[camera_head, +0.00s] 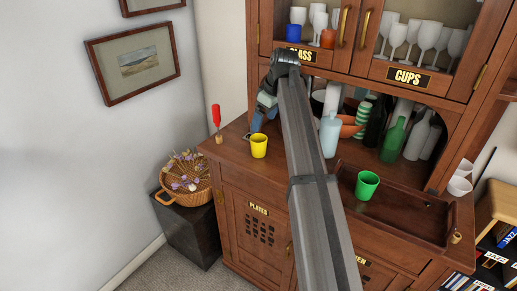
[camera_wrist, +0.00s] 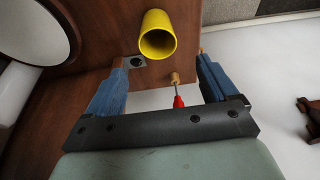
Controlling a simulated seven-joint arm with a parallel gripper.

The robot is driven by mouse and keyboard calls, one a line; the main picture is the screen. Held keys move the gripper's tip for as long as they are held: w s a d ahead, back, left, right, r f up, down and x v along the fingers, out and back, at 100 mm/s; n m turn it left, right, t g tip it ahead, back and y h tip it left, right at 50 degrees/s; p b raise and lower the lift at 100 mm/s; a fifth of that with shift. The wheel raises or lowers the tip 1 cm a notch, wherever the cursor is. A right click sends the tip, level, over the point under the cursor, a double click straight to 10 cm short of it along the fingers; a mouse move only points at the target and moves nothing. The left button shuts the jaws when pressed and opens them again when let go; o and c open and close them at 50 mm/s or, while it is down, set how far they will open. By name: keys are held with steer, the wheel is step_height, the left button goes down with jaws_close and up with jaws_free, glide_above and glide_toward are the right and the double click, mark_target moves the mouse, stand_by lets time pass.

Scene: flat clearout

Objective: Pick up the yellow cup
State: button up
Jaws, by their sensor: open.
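The yellow cup (camera_head: 259,146) stands upright on the wooden cabinet's counter, near its left front edge. In the wrist view the yellow cup (camera_wrist: 157,36) is beyond my fingertips, roughly between their lines, with its open mouth showing. My gripper (camera_wrist: 166,62) is open, with blue fingers spread apart and nothing between them. In the head view my gripper (camera_head: 257,122) is just behind the cup, partly hidden by my own arm. I cannot tell the exact gap between the fingers and the cup.
A red-handled tool (camera_head: 216,117) stands at the counter's left end. A green cup (camera_head: 367,185) sits in a wooden tray (camera_head: 410,222) to the right. Bottles (camera_head: 330,134) and dishes fill the niche behind. A wicker basket (camera_head: 188,195) stands lower left.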

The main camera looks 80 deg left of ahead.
mark_target(257, 145)
steer(key=x, duration=0.8)
steer(key=shift+w+d, duration=0.1)
steer(key=shift+w+x, duration=0.15)
steer(key=shift+x, duration=1.15)
steer(key=shift+w+x, duration=0.15)
steer(key=shift+x, duration=1.15)
steer(key=shift+f, duration=0.1)
steer(key=shift+c, duration=0.3)
steer(key=c, duration=1)
steer(key=shift+c, duration=0.2)
